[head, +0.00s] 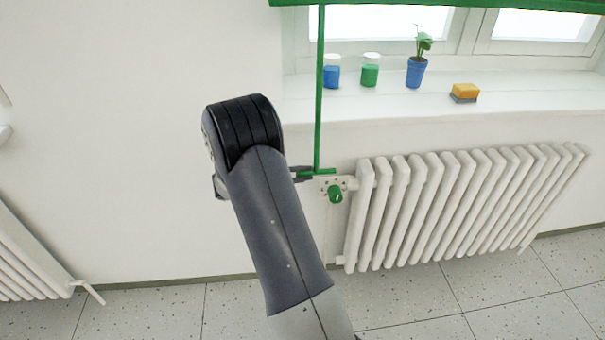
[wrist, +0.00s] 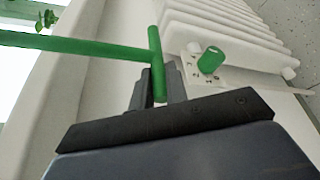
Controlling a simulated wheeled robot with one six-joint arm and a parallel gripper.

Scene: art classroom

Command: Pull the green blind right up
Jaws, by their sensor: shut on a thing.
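The lower edge of the green blind (head: 450,4) crosses the top of the head view, above the sill; the rest of it is out of frame. A straight green pull rod (head: 319,90) hangs from it in front of the wall. At its lower end is a short green crossbar handle (head: 321,171). My gripper (head: 304,173) is shut on this handle. In the wrist view the handle (wrist: 155,48) runs down between the fingers (wrist: 158,88), and the rod leads off to the left.
A white radiator (head: 460,200) with a green valve knob (head: 336,195) stands just right of the handle. On the window sill (head: 520,95) are a blue paint jar (head: 331,75), a green paint jar (head: 370,75), a potted plant (head: 416,72) and a sponge (head: 465,92).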

